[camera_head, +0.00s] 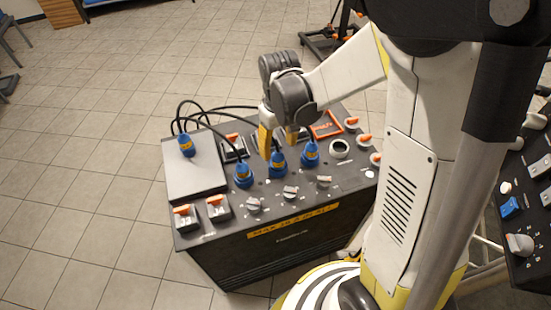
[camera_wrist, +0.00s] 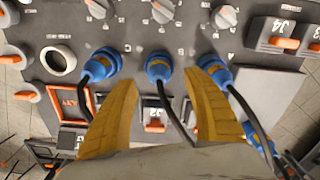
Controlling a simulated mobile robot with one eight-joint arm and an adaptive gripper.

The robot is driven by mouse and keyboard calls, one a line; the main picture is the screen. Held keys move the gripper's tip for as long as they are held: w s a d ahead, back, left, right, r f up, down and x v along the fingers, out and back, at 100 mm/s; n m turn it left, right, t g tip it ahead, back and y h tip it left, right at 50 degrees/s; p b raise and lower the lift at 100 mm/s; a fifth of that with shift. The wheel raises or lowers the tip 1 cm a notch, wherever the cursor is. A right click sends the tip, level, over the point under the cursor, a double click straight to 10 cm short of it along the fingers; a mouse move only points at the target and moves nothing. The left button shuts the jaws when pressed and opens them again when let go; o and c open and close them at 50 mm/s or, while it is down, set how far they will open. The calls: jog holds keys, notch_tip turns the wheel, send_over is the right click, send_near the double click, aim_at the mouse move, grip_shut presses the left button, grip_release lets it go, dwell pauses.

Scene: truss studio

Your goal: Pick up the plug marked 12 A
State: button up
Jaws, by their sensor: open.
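Three blue plugs with black cables stand in a row on the black panel: a left one (camera_head: 243,175), a middle one (camera_head: 278,165) and a right one (camera_head: 310,154). A fourth blue plug (camera_head: 186,146) stands on a grey box. I cannot read 12 A on any of them. My gripper (camera_head: 278,143) is open and empty, with its yellow fingers pointing down behind the middle plug. In the wrist view the middle plug (camera_wrist: 160,66) shows between the fingertips (camera_wrist: 160,78), with other plugs (camera_wrist: 100,66) (camera_wrist: 213,72) just outside them.
Cables (camera_head: 200,115) loop behind the plugs. Another panel (camera_head: 525,225) stands far right.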

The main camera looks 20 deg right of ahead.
aim_at(278, 158)
jog(key=f+b, duration=0.1)
jog(key=f, duration=0.1)
jog(key=f+b, duration=0.1)
jog(key=f, duration=0.1)
jog(key=f+b, duration=0.1)
jog(key=f, duration=0.1)
jog(key=shift+w+f, duration=0.15)
jog(key=shift+w, duration=0.2)
grip_shut()
